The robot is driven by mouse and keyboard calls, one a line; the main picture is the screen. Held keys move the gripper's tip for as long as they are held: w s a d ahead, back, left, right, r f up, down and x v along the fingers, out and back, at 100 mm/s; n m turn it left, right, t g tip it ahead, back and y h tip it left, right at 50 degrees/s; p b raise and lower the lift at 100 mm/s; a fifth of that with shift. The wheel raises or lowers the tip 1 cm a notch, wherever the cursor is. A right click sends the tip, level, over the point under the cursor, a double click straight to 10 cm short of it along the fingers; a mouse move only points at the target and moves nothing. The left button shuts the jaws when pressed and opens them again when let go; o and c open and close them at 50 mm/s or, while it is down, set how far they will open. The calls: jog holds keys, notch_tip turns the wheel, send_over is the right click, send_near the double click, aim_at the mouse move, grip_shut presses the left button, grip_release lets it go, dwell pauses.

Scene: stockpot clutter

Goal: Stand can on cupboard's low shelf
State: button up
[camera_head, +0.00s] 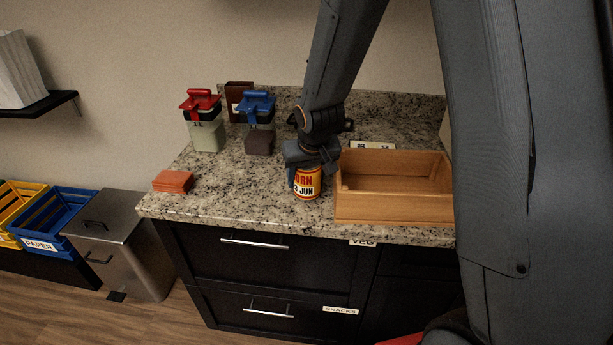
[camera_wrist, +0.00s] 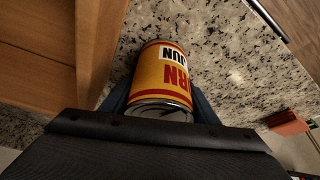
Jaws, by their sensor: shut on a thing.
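A can (camera_head: 307,184) with a yellow, red and white label reading "ORN" and "3 JUN" stands upright on the granite counter, beside the left end of a wooden box. My gripper (camera_head: 305,168) comes down over it from above, shut on its upper part. In the wrist view the can (camera_wrist: 163,75) sits between my two fingers (camera_wrist: 160,104), its near rim close to the palm. I cannot tell if its base touches the counter. No open cupboard or low shelf is clearly visible; dark fronts below the counter are shut.
The open wooden box (camera_head: 393,208) stands right of the can. Red-lidded (camera_head: 206,130) and blue-lidded (camera_head: 259,135) containers stand behind left. An orange block (camera_head: 173,181) lies at the counter's left end. Closed drawers (camera_head: 262,258) are below. A metal bin (camera_head: 125,245) stands left.

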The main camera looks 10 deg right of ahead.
jog(key=shift+f, duration=0.25)
jog(key=o, duration=1.4)
jog(key=shift+r, duration=0.1)
